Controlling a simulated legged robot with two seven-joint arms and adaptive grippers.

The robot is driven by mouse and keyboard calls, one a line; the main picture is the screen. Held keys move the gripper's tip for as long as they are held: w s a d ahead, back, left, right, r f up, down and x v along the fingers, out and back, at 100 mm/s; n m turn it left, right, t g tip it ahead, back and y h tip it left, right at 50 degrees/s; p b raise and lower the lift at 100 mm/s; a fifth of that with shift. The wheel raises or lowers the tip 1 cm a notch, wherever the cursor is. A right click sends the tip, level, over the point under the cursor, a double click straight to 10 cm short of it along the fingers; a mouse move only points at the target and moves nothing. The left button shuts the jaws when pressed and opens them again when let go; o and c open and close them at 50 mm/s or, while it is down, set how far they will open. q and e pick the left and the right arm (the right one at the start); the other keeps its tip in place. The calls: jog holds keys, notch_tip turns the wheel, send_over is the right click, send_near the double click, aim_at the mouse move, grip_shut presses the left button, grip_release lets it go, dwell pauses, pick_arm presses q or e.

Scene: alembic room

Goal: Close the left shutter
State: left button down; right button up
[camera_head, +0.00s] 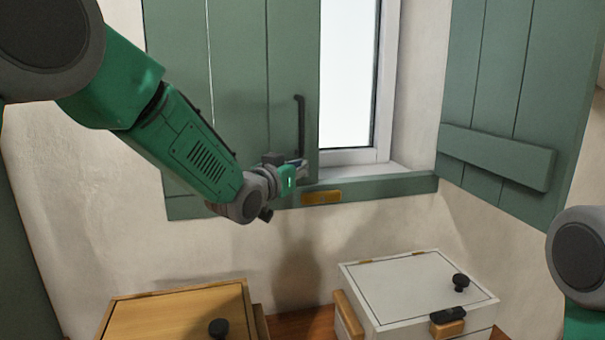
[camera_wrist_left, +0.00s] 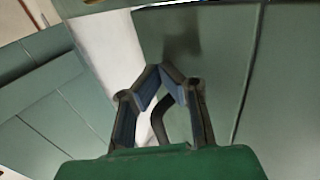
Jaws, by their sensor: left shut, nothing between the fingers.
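The left shutter (camera_head: 238,70) is a green planked panel standing across the left part of the window opening, with the bright pane (camera_head: 347,75) showing to its right. A dark vertical handle (camera_head: 300,125) is near its right edge. My left gripper (camera_head: 302,168) is at the shutter's lower right, just below the handle. In the left wrist view its fingers (camera_wrist_left: 165,72) meet at the tips with nothing between them, and the dark curved handle (camera_wrist_left: 160,122) shows behind them. I cannot tell whether they touch the shutter. My right gripper is out of view.
The right shutter (camera_head: 515,75) stands swung open at the right. A wooden box (camera_head: 180,312) and a white box (camera_head: 415,285), each with a black knob, stand below.

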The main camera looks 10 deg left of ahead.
pick_arm(q)
jog(key=shift+w+r, duration=0.25)
jog(key=shift+w, duration=0.3)
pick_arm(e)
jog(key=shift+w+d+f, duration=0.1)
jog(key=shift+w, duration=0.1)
pick_arm(q)
jog(key=shift+w, duration=0.15)
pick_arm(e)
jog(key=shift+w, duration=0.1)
